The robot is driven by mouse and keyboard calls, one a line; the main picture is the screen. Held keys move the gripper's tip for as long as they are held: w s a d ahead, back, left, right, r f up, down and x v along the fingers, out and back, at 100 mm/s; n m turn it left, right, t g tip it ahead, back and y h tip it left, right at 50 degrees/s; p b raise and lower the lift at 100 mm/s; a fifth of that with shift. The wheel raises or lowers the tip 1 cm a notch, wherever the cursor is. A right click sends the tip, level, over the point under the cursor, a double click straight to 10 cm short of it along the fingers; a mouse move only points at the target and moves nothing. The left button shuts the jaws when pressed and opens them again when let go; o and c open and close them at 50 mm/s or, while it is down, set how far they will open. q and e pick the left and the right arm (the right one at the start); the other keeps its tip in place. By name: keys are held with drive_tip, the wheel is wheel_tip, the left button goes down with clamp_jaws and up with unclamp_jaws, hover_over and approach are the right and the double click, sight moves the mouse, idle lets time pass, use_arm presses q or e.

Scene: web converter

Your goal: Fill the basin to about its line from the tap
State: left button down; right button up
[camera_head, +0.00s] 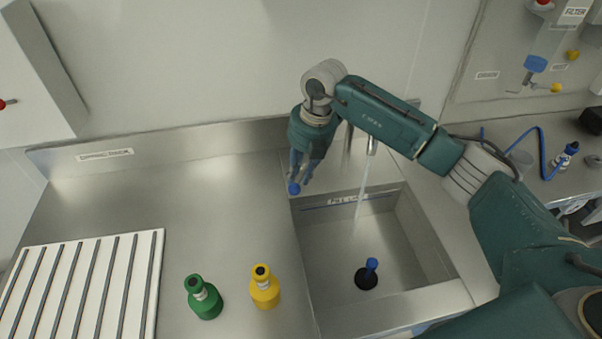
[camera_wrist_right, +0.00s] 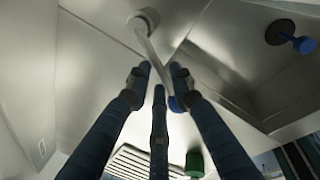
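The steel basin (camera_head: 400,306) has a blue line and a label (camera_head: 348,199) on its back wall. A water stream (camera_head: 362,190) falls into it from the tap spout (camera_head: 372,146). I cannot make out a water surface. A black plug with a blue handle (camera_head: 371,264) is at the basin floor; it also shows in the wrist view (camera_wrist_right: 303,44). My right gripper (camera_head: 300,180) is left of the spout, above the basin's back left corner. In the wrist view its fingertips (camera_wrist_right: 161,72) are apart, with a blue part (camera_wrist_right: 178,103) partly hidden behind one finger. My left gripper is out of view.
A green bottle (camera_head: 207,304) and a yellow bottle (camera_head: 265,293) stand on the counter left of the basin. A slatted white rack (camera_head: 146,285) lies farther left. A blue hose (camera_head: 545,150) and small items are at the right. The counter behind the bottles is clear.

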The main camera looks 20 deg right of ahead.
wheel_tip(320, 180, up, 12)
drive_tip(key=s+d, duration=0.1)
drive_tip(key=d, duration=0.1)
drive_tip(key=shift+s+f, duration=0.15)
drive_tip(key=shift+s, duration=0.1)
drive_tip(key=shift+o, duration=0.6)
drive_tip(key=shift+a, duration=0.1)
idle(0.3)
